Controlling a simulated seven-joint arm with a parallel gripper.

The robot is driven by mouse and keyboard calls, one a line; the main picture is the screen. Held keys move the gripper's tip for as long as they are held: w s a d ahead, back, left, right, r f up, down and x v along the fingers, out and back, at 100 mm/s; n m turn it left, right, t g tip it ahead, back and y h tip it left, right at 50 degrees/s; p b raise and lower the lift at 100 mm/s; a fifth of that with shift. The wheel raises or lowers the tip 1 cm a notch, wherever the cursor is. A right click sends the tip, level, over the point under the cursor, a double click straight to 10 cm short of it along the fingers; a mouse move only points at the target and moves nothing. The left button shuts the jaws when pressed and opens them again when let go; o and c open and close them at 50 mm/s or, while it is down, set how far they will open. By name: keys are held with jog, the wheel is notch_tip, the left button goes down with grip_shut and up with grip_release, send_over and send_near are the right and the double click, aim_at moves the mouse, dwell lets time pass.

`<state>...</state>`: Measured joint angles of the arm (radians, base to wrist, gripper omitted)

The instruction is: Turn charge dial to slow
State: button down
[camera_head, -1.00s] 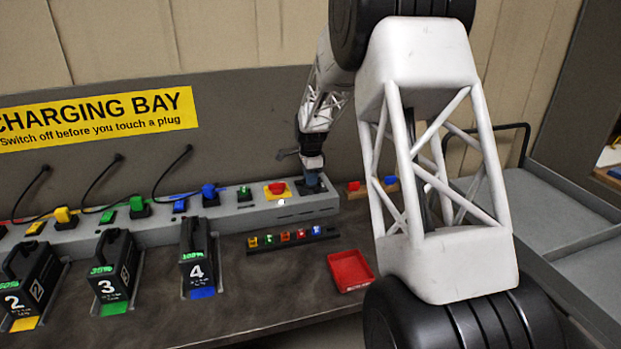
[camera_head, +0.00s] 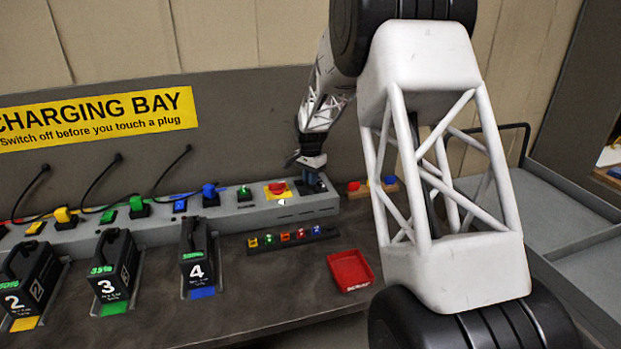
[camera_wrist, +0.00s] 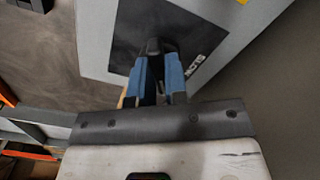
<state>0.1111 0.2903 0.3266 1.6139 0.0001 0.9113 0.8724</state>
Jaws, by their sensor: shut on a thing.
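The charge dial (camera_wrist: 153,47) is a dark knob on a black plate (camera_wrist: 200,40) at the right end of the grey charging rail. White lettering that seems to read SLOW shows on the plate in the wrist view. My gripper (camera_wrist: 160,72) has its two blue fingers shut on the dial, one finger on each side. In the head view my gripper (camera_head: 311,180) comes down onto the rail's right end and hides most of the dial. Which way the dial points cannot be told.
A red button on a yellow plate (camera_head: 278,190) sits just left of my gripper. A row of small coloured pieces (camera_head: 293,237) and a red tray (camera_head: 350,271) are in front. Battery packs (camera_head: 197,255) and plugs stand to the left. A grey cart (camera_head: 560,225) is at right.

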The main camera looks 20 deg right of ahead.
jog(key=n, duration=0.5)
jog(key=shift+n, duration=0.3)
jog(key=n, duration=0.5)
jog(key=shift+n, duration=0.3)
jog(key=c, duration=1.1)
grip_release()
jog(key=shift+c, duration=0.2)
jog(key=shift+r, duration=0.1)
jog(key=shift+r, duration=3.85)
